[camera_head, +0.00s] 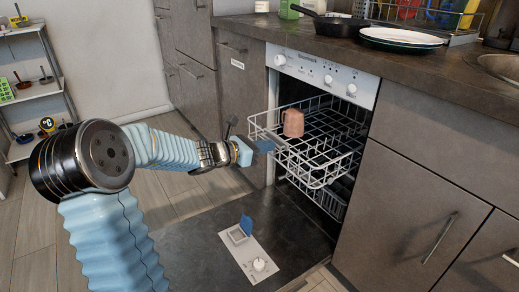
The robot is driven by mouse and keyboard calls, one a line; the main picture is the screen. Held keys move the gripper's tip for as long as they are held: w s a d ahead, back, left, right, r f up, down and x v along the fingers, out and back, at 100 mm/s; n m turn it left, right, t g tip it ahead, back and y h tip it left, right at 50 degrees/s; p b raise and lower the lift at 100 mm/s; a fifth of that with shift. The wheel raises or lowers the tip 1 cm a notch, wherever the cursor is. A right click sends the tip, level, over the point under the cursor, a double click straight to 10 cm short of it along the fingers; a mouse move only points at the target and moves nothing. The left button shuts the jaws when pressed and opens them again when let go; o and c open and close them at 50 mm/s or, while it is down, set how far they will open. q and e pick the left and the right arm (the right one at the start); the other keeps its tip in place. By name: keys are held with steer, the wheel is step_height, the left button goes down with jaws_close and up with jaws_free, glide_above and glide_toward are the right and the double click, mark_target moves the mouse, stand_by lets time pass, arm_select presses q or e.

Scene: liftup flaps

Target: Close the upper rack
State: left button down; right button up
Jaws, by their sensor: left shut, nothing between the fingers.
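The upper rack (318,168) is a white wire basket pulled partway out of the dishwasher (325,72), above its lowered door (290,225). A pinkish-brown mug (293,123) stands in the rack towards its left side. My left gripper (262,146) is shut and empty at the rack's front left corner. I cannot tell whether its tips touch the wire. My right gripper is not in view.
A lower rack (325,198) shows inside the dishwasher under the upper one. The counter above holds a black pan (337,25) and plates (402,37). Cabinets flank the opening. A shelf unit (38,85) stands at far left, with bare floor between.

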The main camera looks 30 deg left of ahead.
arm_select(q)
steer(key=x, duration=0.3)
steer(key=r+x, duration=0.1)
steer(key=x, duration=0.2)
steer(key=r+x, duration=0.1)
steer(key=x, duration=0.3)
steer(key=shift+w+d, duration=0.2)
steer(key=shift+w, duration=0.05)
steer(key=x, duration=0.2)
steer(key=r+x, duration=0.1)
steer(key=x, duration=0.2)
steer(key=p+x, duration=0.1)
steer(key=x, duration=0.1)
steer(key=shift+w+d+r, duration=0.15)
steer(key=shift+w, duration=0.35)
steer(key=shift+w+d, duration=0.25)
steer(key=shift+w, duration=0.4)
steer(key=shift+r, duration=0.15)
steer(key=shift+w+d+r, duration=0.1)
steer(key=shift+r, duration=0.05)
steer(key=shift+p, duration=0.35)
